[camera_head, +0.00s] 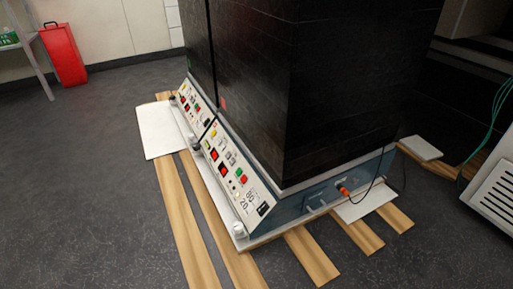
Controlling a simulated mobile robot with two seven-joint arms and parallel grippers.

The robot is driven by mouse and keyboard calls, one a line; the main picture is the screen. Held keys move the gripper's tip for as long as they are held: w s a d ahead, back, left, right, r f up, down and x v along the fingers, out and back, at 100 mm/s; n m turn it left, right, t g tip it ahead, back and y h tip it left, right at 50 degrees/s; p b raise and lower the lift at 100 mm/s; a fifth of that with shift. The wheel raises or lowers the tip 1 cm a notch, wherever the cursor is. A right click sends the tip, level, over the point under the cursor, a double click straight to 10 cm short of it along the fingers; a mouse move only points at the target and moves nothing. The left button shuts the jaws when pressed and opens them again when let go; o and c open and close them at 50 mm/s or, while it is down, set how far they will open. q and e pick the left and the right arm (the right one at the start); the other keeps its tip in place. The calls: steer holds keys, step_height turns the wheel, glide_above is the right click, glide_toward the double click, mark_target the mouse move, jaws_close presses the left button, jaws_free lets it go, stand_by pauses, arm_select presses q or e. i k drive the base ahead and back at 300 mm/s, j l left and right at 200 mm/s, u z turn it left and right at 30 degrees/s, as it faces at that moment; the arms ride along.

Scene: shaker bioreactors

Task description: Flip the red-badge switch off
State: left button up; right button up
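Two sloped control panels run along the lower front of the black shaker cabinets. The nearer panel (232,170) carries red, green and pale switches, knobs and a label with numbers. The farther panel (195,105) has similar red and green parts. A small red mark (223,104) shows low on the black cabinet, above the seam between the panels. The switches are too small to tell which one bears a red badge or which way each is set. Neither of my grippers is in view.
The shaker cabinets (330,80) stand on wooden planks (180,210) over a dark floor. A white board (160,130) lies left of them. A red container (63,54) stands at the back left. A white vented unit (495,190) is at right. The left floor is clear.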

mark_target(264, 206)
steer(key=k+l+u, duration=0.2)
steer(key=l, duration=0.2)
steer(key=k+l+u, duration=0.2)
steer(key=i+j+z, duration=0.95)
steer(key=j, duration=0.3)
steer(key=i+j+z, duration=0.35)
steer(key=j, duration=0.25)
